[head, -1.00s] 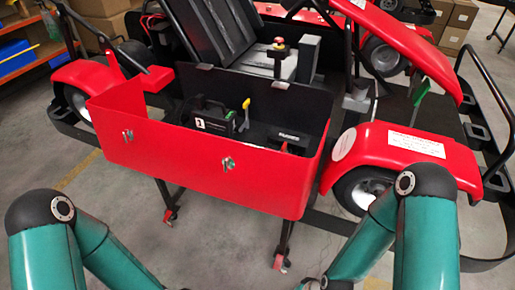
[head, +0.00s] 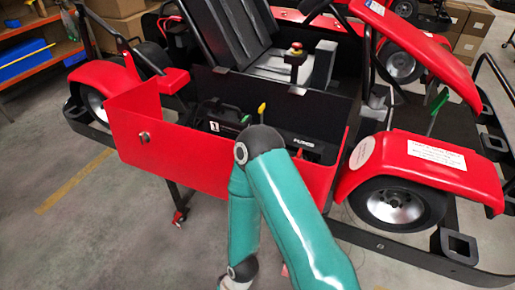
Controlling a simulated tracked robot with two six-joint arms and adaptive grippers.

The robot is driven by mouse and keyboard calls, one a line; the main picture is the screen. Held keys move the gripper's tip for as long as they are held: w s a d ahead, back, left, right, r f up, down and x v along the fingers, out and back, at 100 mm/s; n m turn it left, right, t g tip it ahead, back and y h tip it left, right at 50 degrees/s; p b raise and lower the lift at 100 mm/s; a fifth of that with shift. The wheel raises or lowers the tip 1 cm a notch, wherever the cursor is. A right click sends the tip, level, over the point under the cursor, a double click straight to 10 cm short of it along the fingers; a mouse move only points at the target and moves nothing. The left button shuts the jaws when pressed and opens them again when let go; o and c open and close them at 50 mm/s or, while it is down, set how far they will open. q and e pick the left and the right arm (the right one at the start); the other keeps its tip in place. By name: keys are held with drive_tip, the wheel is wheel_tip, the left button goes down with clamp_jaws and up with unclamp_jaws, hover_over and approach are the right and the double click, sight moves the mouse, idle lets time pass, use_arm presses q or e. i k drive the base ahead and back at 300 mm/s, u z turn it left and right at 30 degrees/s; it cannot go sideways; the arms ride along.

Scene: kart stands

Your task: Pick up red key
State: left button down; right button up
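I cannot pick out a red key for certain. A red and yellow knob (head: 296,49) stands on a dark post beside the kart's seat. An open red side panel (head: 160,145) holds a black case with a handle (head: 222,117) and a black box (head: 304,143). A small yellow-tipped thing (head: 261,108) sticks up between them, partly behind my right arm. My teal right arm crosses the front of the panel and hides its middle and right part. Neither gripper shows in the head view, so what they hold cannot be seen.
The kart's red fender (head: 415,165) and wheel (head: 398,205) stand right of the panel, above a black side bar (head: 400,257). A green handle (head: 439,100) rises behind the fender. Shelves (head: 45,55) stand at the far left. The floor (head: 70,230) at lower left is clear.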

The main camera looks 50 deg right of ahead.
sight(299, 153)
drive_tip(key=k, duration=1.4)
drive_tip(key=z, duration=0.6)
drive_tip(key=i, duration=0.95)
drive_tip(key=z, duration=0.1)
